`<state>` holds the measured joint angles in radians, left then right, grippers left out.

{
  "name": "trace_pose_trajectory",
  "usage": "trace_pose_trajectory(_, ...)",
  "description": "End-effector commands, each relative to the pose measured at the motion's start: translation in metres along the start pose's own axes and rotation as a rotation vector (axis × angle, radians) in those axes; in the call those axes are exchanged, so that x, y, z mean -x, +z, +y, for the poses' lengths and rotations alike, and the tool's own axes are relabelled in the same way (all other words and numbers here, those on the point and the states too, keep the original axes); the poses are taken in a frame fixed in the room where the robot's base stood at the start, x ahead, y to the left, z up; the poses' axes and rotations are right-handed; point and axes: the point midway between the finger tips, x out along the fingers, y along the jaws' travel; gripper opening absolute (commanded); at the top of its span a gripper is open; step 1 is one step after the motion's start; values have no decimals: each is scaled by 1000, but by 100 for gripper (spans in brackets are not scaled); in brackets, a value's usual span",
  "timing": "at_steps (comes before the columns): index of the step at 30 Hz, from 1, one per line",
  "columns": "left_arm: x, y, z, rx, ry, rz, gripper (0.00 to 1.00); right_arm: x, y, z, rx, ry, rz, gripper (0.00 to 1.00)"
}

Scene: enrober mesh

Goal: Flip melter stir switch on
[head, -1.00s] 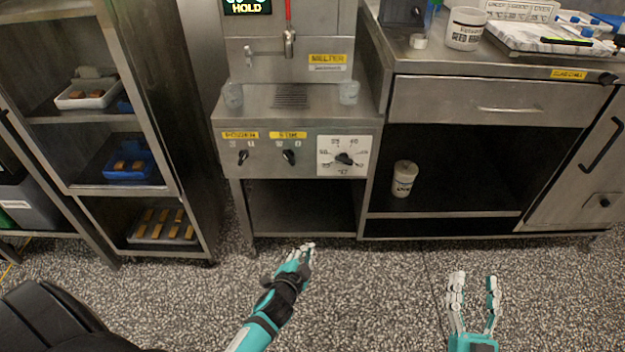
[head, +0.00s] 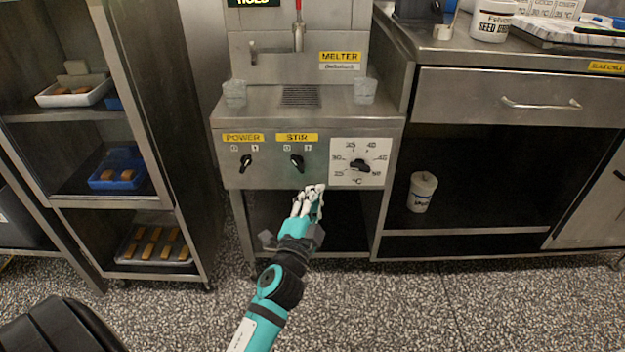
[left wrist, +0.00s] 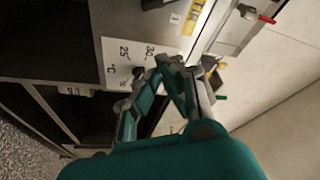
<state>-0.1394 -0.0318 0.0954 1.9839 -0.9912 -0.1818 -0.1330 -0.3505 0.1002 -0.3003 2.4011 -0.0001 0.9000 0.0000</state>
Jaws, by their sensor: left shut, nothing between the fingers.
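The melter (head: 228,170) stands in the middle of the head view. Its black stir switch (head: 297,161) sits under the yellow STIR label, between the marks 0 and 1; I cannot tell clearly which mark it points at. My left gripper (head: 311,190) is shut and empty, just below and slightly right of the switch, with no visible contact. In the left wrist view the shut fingers (left wrist: 168,68) are in front of the white dial plate (left wrist: 120,52). Part of the yellow STIR label shows at the top there. My right gripper is out of view.
The black power switch (head: 246,163) is left of the stir switch, and the temperature dial (head: 360,165) is to its right. Two cups stand on the melter ledge. A shelf rack (head: 135,90) stands left, a steel counter (head: 430,85) right.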

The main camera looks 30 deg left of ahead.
Motion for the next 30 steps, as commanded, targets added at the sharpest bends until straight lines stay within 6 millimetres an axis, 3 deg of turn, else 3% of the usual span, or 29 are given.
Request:
trace_pose_trajectory(5,-25,-1,-2,-3,-3,4,0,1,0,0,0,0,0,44)
trace_pose_trajectory(15,-98,0,0,-2,-3,2,0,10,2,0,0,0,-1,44)
trace_pose_trajectory(21,-87,28,2,-1,1,-1,0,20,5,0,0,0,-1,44)
trace_pose_trajectory(30,-83,38,0,1,1,0,0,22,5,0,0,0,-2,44)
